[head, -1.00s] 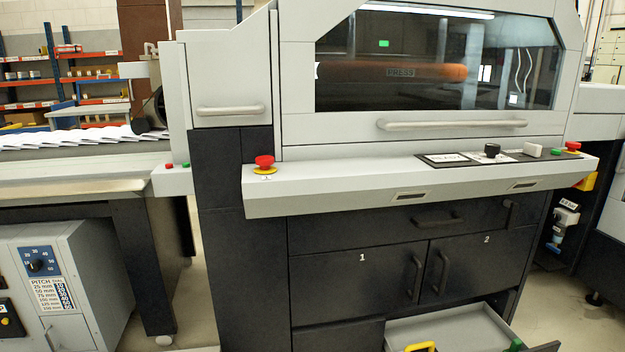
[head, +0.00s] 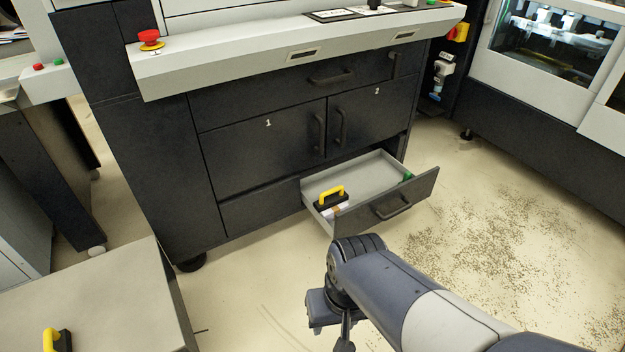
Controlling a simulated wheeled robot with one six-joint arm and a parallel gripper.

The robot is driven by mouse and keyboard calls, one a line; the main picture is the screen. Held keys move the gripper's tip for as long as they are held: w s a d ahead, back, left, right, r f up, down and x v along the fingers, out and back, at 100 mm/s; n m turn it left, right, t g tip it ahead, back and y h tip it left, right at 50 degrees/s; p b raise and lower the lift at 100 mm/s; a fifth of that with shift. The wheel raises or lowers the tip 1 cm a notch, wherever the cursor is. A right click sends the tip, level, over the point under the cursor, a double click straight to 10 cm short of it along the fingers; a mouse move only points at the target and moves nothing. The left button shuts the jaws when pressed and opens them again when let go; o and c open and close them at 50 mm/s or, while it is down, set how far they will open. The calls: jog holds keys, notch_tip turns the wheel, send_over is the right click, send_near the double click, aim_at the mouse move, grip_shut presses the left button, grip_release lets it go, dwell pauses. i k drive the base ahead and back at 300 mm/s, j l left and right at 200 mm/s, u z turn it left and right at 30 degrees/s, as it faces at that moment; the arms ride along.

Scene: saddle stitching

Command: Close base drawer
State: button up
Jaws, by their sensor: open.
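The base drawer (head: 418,193) stands pulled out at the bottom right of the dark cabinet. Its dark front has a bar handle (head: 393,209), and its grey inside shows. In it lie a black tool with a yellow handle (head: 331,194), a small green item (head: 407,177) and something pale and orange beside the tool. My gripper (head: 338,335) is in front of the drawer in the picture, below its front panel, and seems apart from it. It is open; its fingertips are partly cut off by the bottom edge. No held thing shows.
Cabinet doors 1 (head: 265,150) and 2 (head: 370,118) and the upper drawer (head: 300,88) are shut. A grey box top (head: 100,300) at lower left bears another yellow-handled tool (head: 55,340). Speckled floor (head: 480,240) is free to the right of the drawer, before another machine (head: 540,120).

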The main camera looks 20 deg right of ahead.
aim_at(370, 180)
jog(key=i+l+z, duration=0.15)
jog(key=i, duration=0.4)
jog(key=i+l+z, duration=0.2)
jog(key=i, duration=0.4)
